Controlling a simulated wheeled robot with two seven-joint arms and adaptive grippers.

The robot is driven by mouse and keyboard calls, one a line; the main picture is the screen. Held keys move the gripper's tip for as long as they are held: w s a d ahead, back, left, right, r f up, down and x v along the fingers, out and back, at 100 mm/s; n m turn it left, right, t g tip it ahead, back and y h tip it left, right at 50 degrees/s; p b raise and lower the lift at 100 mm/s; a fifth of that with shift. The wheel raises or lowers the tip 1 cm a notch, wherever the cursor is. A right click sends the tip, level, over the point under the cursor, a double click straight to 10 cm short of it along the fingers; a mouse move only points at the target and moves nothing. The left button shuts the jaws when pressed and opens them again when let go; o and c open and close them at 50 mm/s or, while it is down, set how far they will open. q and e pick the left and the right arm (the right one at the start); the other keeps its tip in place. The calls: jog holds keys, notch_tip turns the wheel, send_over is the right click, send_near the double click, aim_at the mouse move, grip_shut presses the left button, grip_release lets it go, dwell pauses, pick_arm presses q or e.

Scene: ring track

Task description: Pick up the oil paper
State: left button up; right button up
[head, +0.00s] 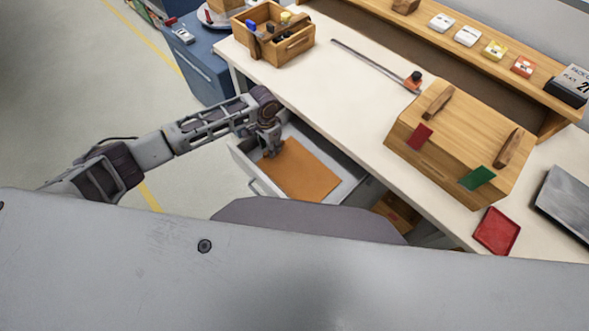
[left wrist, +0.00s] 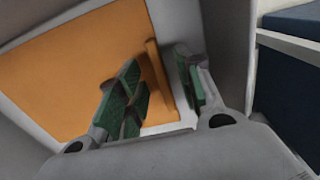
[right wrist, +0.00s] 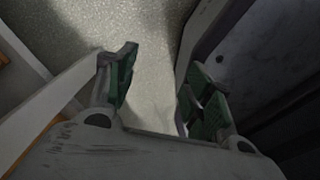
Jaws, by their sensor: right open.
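The oil paper, an orange-brown sheet (head: 300,172), lies in an open grey drawer (head: 338,162) under the worktable. It fills much of the left wrist view (left wrist: 75,75), where a narrow raised strip of it stands between the fingers. My left gripper (head: 271,150) reaches down into the drawer at the paper's far left edge. Its green-padded fingers (left wrist: 158,72) are apart on either side of the strip, with no clear grip on it. My right gripper (right wrist: 160,75) is open and empty above bare floor, and does not show in the head view.
The drawer's walls stand close around my left gripper. The white worktable (head: 330,85) overhangs the drawer. On it are a wooden tool caddy (head: 295,45), a wooden box (head: 440,150) and a red tray (head: 497,232). A blue cabinet (head: 205,70) stands at the back left.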

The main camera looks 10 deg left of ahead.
pick_arm(q)
jog(key=shift+f, duration=0.7)
pick_arm(e)
jog(key=shift+w, duration=0.75)
pick_arm(q)
grip_shut()
pick_arm(e)
jog(key=shift+s, duration=0.55)
